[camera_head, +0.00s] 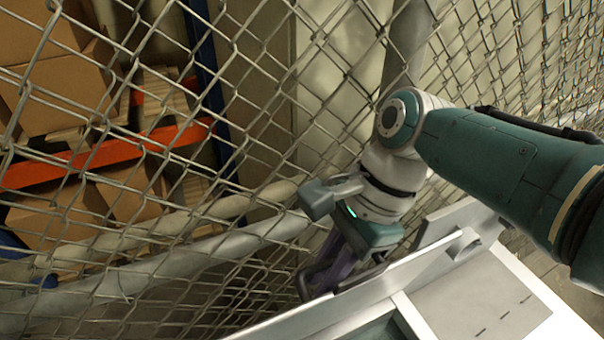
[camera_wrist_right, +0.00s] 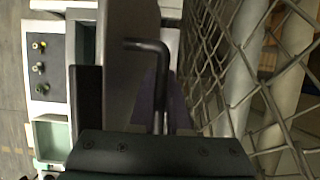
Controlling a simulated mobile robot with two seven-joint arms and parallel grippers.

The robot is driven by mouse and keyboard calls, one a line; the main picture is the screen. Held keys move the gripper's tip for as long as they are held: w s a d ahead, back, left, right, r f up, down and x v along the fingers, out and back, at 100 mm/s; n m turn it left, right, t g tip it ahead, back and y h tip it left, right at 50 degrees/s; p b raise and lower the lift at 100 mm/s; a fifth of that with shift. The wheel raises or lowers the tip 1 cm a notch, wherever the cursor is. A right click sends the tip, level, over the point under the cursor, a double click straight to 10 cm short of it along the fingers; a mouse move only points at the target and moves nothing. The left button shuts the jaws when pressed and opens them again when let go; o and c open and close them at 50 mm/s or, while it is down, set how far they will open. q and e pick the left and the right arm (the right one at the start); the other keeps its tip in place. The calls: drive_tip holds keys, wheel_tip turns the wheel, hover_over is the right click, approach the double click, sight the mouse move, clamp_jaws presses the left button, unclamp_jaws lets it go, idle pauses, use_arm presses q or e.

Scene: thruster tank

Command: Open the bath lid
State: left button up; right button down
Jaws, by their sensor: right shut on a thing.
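The bath lid (camera_head: 370,288) is a pale panel that stands tilted up along the fence side of the white bath (camera_head: 402,312). Part of the green inside of the bath shows at the bottom edge of the head view. A dark bent handle (camera_wrist_right: 160,62) sits on the lid's fence side in the right wrist view, where the lid (camera_wrist_right: 124,75) shows as a grey panel seen nearly edge-on. My right gripper (camera_head: 328,272), with purple fingers, is shut on the handle between lid and fence. Its fingertips are partly hidden. My left gripper is out of view.
A chain-link fence (camera_head: 120,225) with thick grey pipes is very close to my right gripper and wrist. Shelves with cardboard boxes (camera_head: 55,85) stand behind it. A panel with several small knobs (camera_wrist_right: 42,66) is on the bath's other side.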

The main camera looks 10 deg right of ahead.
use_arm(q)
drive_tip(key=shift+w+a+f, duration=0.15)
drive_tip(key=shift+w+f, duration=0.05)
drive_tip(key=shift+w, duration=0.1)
use_arm(e)
drive_tip(key=shift+w+f, duration=0.1)
drive_tip(key=shift+f, duration=0.05)
drive_tip(key=c, duration=1.2)
unclamp_jaws()
drive_tip(key=shift+o, duration=0.2)
